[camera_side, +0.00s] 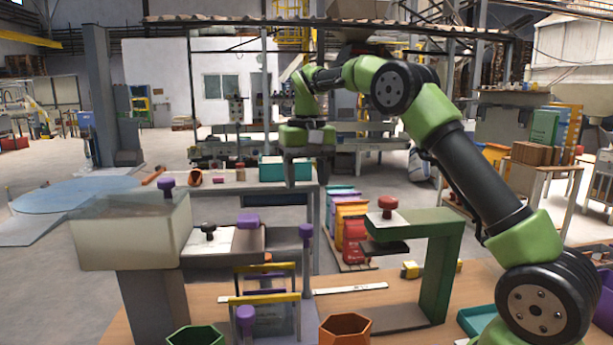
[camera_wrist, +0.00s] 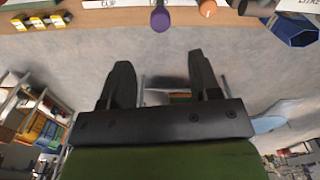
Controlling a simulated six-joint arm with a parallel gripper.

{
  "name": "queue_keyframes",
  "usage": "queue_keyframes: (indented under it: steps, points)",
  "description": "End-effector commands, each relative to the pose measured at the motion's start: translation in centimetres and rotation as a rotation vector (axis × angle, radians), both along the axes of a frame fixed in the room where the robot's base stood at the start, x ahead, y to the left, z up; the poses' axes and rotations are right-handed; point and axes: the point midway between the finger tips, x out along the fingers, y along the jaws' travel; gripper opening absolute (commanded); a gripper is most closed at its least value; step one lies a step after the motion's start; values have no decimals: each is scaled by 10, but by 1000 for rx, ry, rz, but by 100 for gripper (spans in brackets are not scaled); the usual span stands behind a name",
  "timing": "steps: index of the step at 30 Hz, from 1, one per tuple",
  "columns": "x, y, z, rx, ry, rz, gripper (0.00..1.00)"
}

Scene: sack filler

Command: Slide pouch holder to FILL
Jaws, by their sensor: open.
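The apparent pouch holder (camera_side: 265,298) is a frame with yellow bars and clear panels, standing on the wooden bench in the side view. Purple knobs (camera_side: 245,316) stand around it. My gripper (camera_side: 291,180) hangs pointing down, high behind the holder and clear of the bench. In the wrist view my gripper (camera_wrist: 163,75) has its two black fingers spread apart with nothing between them. A purple knob (camera_wrist: 160,18) shows beyond the fingers at the top edge. The FILL marking cannot be read in either view.
A translucent hopper box (camera_side: 130,232) stands left of the holder. A green C-shaped stand (camera_side: 438,270) with a red knob (camera_side: 388,203) stands right. Green (camera_side: 195,337) and orange (camera_side: 345,330) hexagonal bins sit in front. Yellow clips (camera_wrist: 40,21) lie at the bench edge.

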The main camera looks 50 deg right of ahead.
Motion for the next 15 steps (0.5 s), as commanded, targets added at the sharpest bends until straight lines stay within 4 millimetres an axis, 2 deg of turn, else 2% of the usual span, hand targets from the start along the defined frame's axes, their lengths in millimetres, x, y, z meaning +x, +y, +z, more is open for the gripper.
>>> queue_keyframes:
  steps: [6, 12, 15]
  points:
    - [0, 0, 0, 0, 0, 20, 57]
    - [0, 1, 0, 1, 2, 276, 57]
    - [-1, 1, -2, 2, 4, 346, 57]
